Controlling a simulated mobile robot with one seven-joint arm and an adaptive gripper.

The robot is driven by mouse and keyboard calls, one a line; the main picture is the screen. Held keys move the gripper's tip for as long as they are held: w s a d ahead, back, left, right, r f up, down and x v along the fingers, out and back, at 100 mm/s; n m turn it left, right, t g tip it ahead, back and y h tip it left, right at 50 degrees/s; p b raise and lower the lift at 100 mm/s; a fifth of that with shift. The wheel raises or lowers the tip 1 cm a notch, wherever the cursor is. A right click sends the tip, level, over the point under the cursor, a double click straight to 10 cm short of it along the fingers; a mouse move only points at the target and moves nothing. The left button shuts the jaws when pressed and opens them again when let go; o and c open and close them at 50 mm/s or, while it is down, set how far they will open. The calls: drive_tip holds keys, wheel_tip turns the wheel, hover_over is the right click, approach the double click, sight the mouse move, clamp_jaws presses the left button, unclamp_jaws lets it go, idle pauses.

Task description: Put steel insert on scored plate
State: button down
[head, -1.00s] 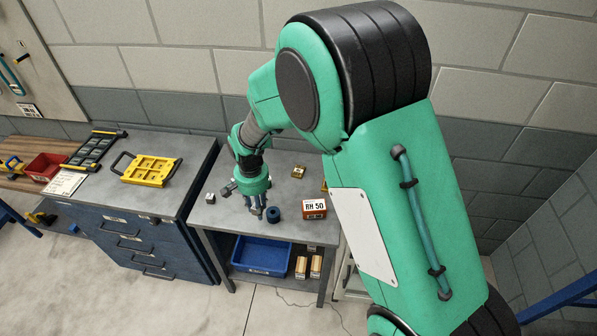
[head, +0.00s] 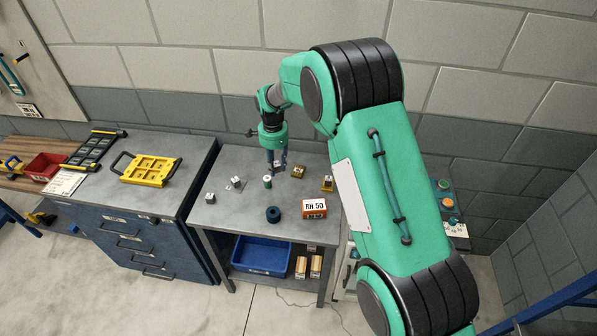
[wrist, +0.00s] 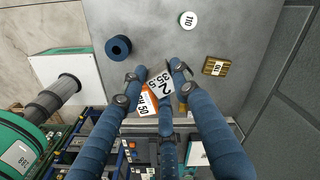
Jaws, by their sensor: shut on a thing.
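My gripper (head: 276,164) is above the back part of the grey table (head: 222,215). In the wrist view its blue fingers are shut on a small block with a white face marked "2 35.5" (wrist: 159,85), seemingly the steel insert; the fingers hide its sides. Another small steel-coloured block (head: 210,198) sits at the table's left edge. A small pale piece (head: 236,184) lies right of that block, too small to make out. I cannot tell which thing is the scored plate.
On the table are a green cylinder (head: 267,182), a brass block (head: 298,171), another brass piece (head: 327,184), a blue ring (head: 273,214) and an orange box marked "RH 50" (head: 314,208). A yellow tray (head: 150,169) lies on the left cabinet. A wall stands behind.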

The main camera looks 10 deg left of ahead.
drive_tip(key=w+d+m, duration=0.6)
drive_tip(key=w+m, duration=0.1)
drive_tip(key=w, duration=0.6)
hover_over(297, 175)
drive_tip(key=shift+f, duration=2.55)
drive_tip(key=shift+s+d, duration=0.1)
drive_tip(key=shift+f, duration=3.1)
drive_tip(key=shift+f, duration=0.15)
drive_tip(key=shift+f, duration=1.75)
